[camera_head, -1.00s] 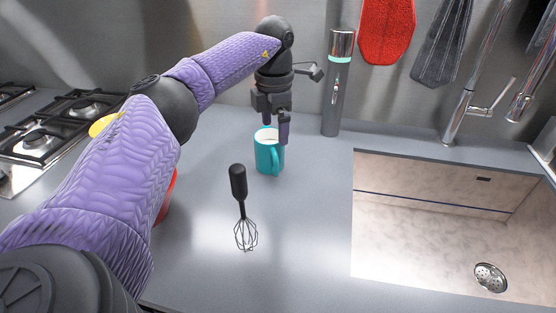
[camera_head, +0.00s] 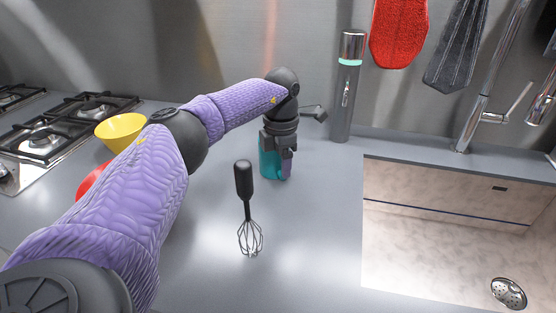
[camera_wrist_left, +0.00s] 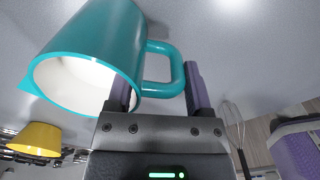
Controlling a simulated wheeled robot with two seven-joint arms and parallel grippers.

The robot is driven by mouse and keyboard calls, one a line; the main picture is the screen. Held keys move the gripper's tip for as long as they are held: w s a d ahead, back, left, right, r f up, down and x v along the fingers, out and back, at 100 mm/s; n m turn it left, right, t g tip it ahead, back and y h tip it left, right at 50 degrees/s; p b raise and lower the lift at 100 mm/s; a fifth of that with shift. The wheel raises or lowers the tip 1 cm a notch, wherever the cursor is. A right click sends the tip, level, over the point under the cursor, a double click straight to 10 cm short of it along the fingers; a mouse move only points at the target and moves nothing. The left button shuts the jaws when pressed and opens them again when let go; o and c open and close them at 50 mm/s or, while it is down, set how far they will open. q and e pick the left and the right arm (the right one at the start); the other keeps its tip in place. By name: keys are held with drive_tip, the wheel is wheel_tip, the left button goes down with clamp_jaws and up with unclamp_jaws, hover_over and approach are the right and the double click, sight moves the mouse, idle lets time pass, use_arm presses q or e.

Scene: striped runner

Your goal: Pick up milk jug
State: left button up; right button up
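The teal milk jug (camera_head: 267,165) with a white inside stands on the grey counter, partly hidden behind my left gripper (camera_head: 281,168). In the left wrist view the jug (camera_wrist_left: 112,40) fills the upper left, its spout to the left and its looped handle to the right. My left gripper (camera_wrist_left: 158,85) is open there. Its two fingers are spread with the jug's handle between them, the left finger close to the jug's body. A gap shows between the handle and the right finger. My right gripper is in neither view.
A black-handled whisk (camera_head: 245,205) lies in front of the jug. A grey cylinder (camera_head: 346,90) stands behind it to the right. A yellow bowl (camera_head: 120,130) and a red bowl (camera_head: 92,182) are left, partly behind my arm. The sink (camera_head: 450,235) is at right.

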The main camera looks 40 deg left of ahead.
use_arm(q)
clamp_jaws()
